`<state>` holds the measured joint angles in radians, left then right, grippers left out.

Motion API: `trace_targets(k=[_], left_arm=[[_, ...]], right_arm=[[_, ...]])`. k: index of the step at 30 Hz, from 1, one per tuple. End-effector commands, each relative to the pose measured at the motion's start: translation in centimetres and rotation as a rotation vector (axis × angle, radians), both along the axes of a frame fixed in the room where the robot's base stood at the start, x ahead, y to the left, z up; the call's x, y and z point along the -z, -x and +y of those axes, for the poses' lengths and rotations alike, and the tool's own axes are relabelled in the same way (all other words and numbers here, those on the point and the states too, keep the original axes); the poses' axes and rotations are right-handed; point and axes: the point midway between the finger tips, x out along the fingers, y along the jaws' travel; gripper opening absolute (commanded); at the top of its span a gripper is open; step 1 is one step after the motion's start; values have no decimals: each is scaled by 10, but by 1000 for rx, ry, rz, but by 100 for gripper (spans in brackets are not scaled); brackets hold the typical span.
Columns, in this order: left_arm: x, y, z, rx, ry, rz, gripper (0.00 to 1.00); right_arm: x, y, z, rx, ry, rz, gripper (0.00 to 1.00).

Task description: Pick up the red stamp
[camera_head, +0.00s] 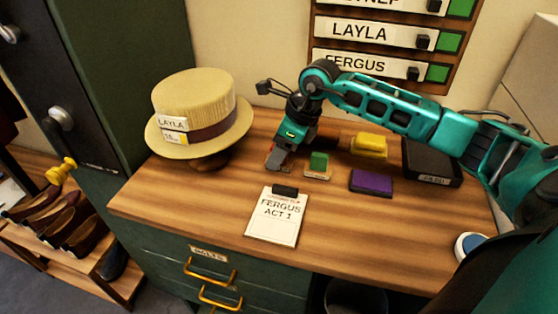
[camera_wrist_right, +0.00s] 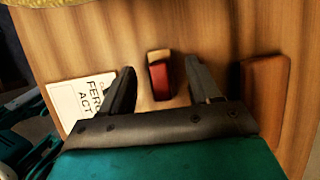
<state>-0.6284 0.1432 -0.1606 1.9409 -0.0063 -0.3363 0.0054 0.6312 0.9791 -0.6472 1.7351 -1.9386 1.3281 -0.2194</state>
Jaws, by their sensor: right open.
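The red stamp (camera_wrist_right: 160,80) shows in the right wrist view as a small red block with a pale tan end. It lies between the two spread fingers of my right gripper (camera_wrist_right: 163,88), with gaps on both sides, so nothing is held. In the head view my right gripper (camera_head: 278,160) points down low over the desk, just left of a green stamp (camera_head: 318,162); it largely hides the red stamp there. My left gripper is not in view.
A clipboard (camera_head: 275,218) lies in front of the gripper. A purple pad (camera_head: 371,181), a yellow block (camera_head: 369,145) and a black tray (camera_head: 425,177) are to the right. A straw hat (camera_head: 195,105) stands left. A reddish-brown block (camera_wrist_right: 264,95) lies right in the wrist view.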

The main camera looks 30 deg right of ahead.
Motion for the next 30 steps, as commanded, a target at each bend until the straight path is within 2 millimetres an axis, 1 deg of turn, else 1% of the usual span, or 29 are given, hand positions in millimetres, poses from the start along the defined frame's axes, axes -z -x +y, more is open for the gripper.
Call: trace_targets(k=[1, 4, 11, 30], left_arm=[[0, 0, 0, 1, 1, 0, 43], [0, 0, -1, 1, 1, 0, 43], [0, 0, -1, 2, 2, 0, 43], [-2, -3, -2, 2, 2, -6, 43]], right_arm=[[8, -3, 3, 0, -2, 1, 62], [17, -6, 5, 1, -1, 1, 62], [19, -6, 5, -1, 1, -1, 61], [18, -6, 5, 0, 0, -1, 0]])
